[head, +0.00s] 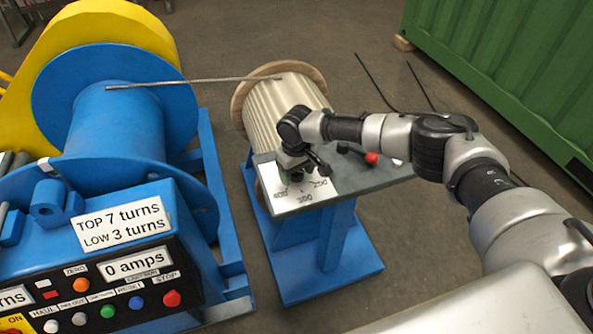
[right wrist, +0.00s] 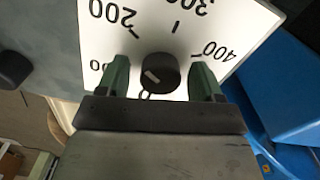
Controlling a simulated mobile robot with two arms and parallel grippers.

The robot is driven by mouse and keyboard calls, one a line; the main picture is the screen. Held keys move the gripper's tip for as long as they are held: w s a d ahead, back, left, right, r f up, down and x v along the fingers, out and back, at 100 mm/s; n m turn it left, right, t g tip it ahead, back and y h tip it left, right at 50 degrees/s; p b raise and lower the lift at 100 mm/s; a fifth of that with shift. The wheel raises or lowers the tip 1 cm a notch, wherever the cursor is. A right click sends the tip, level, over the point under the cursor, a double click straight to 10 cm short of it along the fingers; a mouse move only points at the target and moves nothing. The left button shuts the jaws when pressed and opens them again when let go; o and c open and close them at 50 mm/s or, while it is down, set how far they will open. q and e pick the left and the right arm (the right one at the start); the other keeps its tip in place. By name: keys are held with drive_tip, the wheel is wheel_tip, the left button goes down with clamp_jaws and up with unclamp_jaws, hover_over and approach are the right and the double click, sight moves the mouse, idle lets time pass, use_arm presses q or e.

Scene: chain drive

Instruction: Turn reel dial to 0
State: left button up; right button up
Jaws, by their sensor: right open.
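The reel dial is a black round knob (right wrist: 161,79) with a white mark, on a white plate (head: 305,193) numbered 200, 300 and 400. My right gripper (right wrist: 162,75) is open, with one green finger on each side of the knob and gaps between. In the head view the right gripper (head: 295,163) hides the knob. My left gripper is not in view.
The plate lies on a grey tabletop (head: 365,176) with a red-tipped black lever (head: 362,156) behind it. A wooden-flanged reel (head: 272,105) stands behind the table, with a rope to the blue winch drum (head: 115,120). A control panel (head: 110,285) is at lower left, a green container (head: 510,70) at right.

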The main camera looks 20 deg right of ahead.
drive_tip(key=shift+c, duration=0.2)
drive_tip(key=c, duration=0.9)
drive_tip(key=shift+n, duration=0.3)
drive_tip(key=n+p, duration=0.1)
drive_tip(key=n, duration=0.3)
drive_tip(key=shift+n, duration=0.3)
drive_tip(key=n, duration=0.4)
drive_tip(key=shift+n, duration=0.3)
drive_tip(key=n, duration=1.4)
drive_tip(key=shift+r, duration=0.1)
